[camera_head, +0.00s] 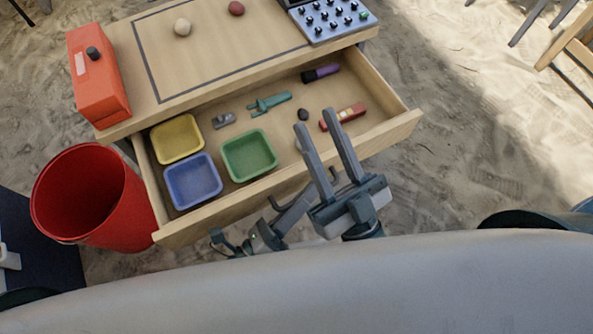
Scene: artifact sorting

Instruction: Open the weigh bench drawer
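The weigh bench drawer (222,209) is pulled out from under the wooden bench top (205,50), and its inside shows. Its dark handle (275,203) is on the front panel, partly hidden by my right gripper. My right gripper (314,118) is at the drawer front, right of the middle. Its two long grey fingers are apart, with nothing visible between them. In the picture they overlap the front panel and the drawer's inside; I cannot tell whether they touch the handle.
The drawer holds yellow (177,138), blue (194,182) and green (262,150) trays and several small objects. An orange box (97,80) and a keypad device (330,18) stand on the bench. A red bucket (85,200) stands left of the drawer.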

